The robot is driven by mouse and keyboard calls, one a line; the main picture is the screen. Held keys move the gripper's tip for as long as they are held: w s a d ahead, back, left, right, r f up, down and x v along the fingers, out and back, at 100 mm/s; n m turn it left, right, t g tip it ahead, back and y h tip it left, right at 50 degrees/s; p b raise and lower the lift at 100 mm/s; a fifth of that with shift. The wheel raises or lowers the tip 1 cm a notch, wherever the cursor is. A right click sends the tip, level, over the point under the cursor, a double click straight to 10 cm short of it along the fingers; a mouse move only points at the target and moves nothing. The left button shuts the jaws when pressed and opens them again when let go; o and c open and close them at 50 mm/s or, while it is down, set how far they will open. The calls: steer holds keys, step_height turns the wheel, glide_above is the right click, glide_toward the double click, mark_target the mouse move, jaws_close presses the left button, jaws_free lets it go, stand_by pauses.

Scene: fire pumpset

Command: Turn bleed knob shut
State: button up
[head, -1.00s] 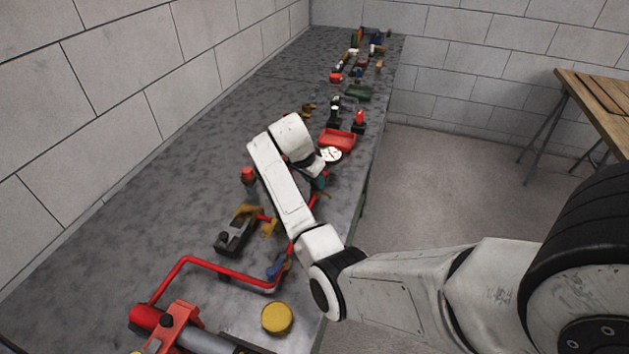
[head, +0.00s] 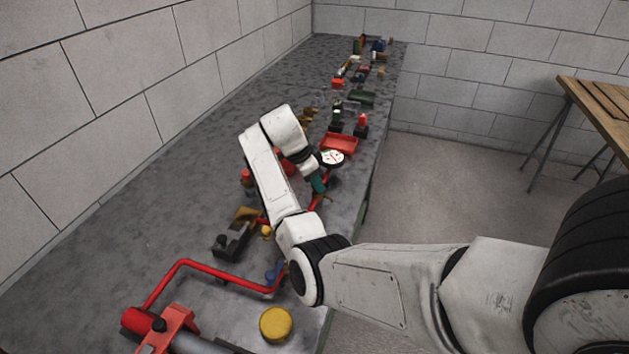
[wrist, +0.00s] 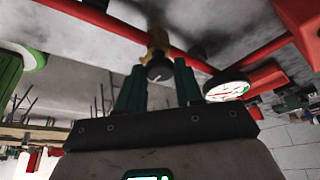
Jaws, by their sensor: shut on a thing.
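The bleed knob (wrist: 158,71) is a small dark round knob on a brass-yellow body (wrist: 157,44) on a red pipe in the wrist view. My gripper (wrist: 158,84) has two green fingers, one on each side of the knob, and is shut on it. In the head view my gripper (head: 318,184) is low over the bench by the red pipe, just below the white gauge (head: 331,157). There the knob is hidden by my gripper and arm. How far the knob is turned cannot be told.
The gauge also shows close beside my right finger in the wrist view (wrist: 226,91). Red pipework (head: 225,273) and a yellow cap (head: 276,325) are on the near bench (head: 110,240). A red tray (head: 338,143) lies beyond the gauge. A wooden table (head: 600,100) stands right.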

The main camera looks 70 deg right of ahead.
steer(key=shift+r, duration=0.1)
steer(key=o, duration=1)
steer(key=shift+o, duration=0.2)
steer(key=b+v, duration=0.1)
steer(key=v, duration=0.9)
steer(key=shift+r, duration=0.3)
